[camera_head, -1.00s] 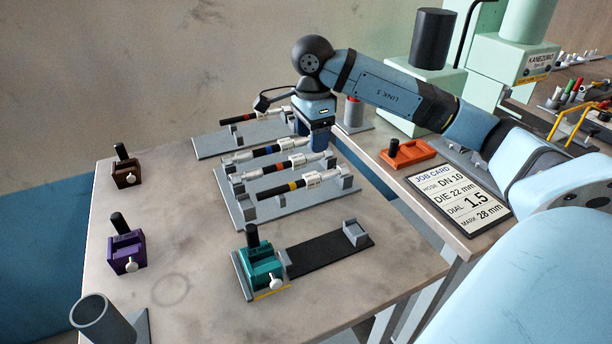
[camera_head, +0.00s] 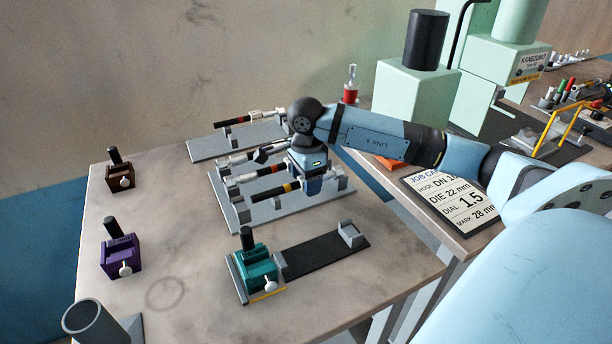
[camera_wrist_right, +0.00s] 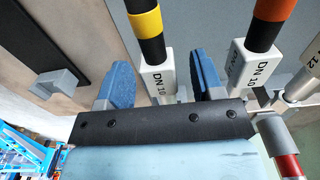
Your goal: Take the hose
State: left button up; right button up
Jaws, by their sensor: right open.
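Several black hoses with white labelled ends lie on grey racks in the head view. The yellow-banded hose (camera_head: 270,194) is at the front of the near rack (camera_head: 240,220), the orange-banded hose (camera_head: 262,173) behind it. My right gripper (camera_head: 307,184) is open, pointing down over their right ends. In the right wrist view my right gripper (camera_wrist_right: 162,82) has one finger on each side of the yellow-banded hose's white end (camera_wrist_right: 158,85), marked DN 10; contact cannot be told. The orange-banded hose (camera_wrist_right: 250,65), also marked DN 10, lies just outside the right finger. My left gripper is not in view.
A job card (camera_head: 455,197) reads DN 10, die 22 mm, dial 1.5, mark 28 mm. A teal clamp block (camera_head: 259,270), purple block (camera_head: 121,257) and brown block (camera_head: 120,177) stand on the table. A far rack (camera_head: 210,147) holds a red-banded hose (camera_head: 235,122).

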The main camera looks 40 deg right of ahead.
jog(key=c, duration=1)
jog(key=shift+r, duration=0.1)
jog(key=shift+c, duration=0.6)
